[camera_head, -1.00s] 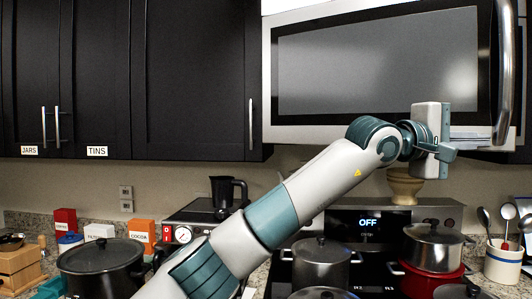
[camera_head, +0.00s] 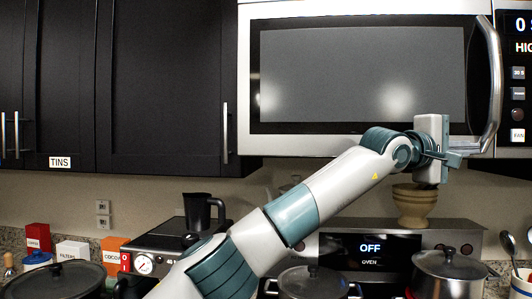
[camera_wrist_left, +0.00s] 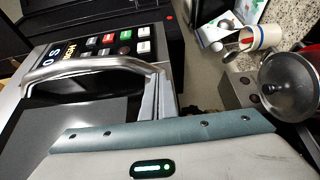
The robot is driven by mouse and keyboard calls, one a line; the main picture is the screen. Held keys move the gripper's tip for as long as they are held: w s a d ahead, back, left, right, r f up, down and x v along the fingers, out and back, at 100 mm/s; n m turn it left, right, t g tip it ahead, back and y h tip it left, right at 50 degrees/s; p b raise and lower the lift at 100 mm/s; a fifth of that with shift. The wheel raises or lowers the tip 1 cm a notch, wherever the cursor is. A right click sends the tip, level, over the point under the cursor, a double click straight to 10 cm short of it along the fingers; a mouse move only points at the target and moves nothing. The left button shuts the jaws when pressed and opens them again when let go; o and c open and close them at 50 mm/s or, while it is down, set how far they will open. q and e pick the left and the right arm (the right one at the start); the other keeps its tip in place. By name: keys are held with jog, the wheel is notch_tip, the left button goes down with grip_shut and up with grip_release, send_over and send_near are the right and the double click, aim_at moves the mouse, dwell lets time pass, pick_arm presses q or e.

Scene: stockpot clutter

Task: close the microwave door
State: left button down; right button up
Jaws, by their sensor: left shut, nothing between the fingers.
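The microwave (camera_head: 345,140) is mounted high at the centre right, with its dark-windowed door (camera_head: 360,75) facing me. The door looks shut or nearly shut; I cannot tell whether a small gap is left. Its curved silver handle (camera_head: 494,85) is at the right edge, beside the control panel (camera_head: 516,75). My left gripper (camera_head: 466,147) is at the door's lower right corner, just below the handle, shut and empty. In the left wrist view its fingers (camera_wrist_left: 158,97) are close to the handle (camera_wrist_left: 85,66); contact is unclear. My right gripper is out of view.
Below are the oven panel (camera_head: 372,250), a stacked bowl (camera_head: 414,205) close under my left gripper, and a lidded pot (camera_head: 448,275). A coffee machine (camera_head: 160,245) and several boxes stand at the left. Dark cabinets (camera_head: 160,85) fill the upper left.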

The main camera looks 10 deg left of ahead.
pick_arm(q)
jog(key=shift+w+a+r, duration=0.15)
jog(key=shift+w, duration=0.1)
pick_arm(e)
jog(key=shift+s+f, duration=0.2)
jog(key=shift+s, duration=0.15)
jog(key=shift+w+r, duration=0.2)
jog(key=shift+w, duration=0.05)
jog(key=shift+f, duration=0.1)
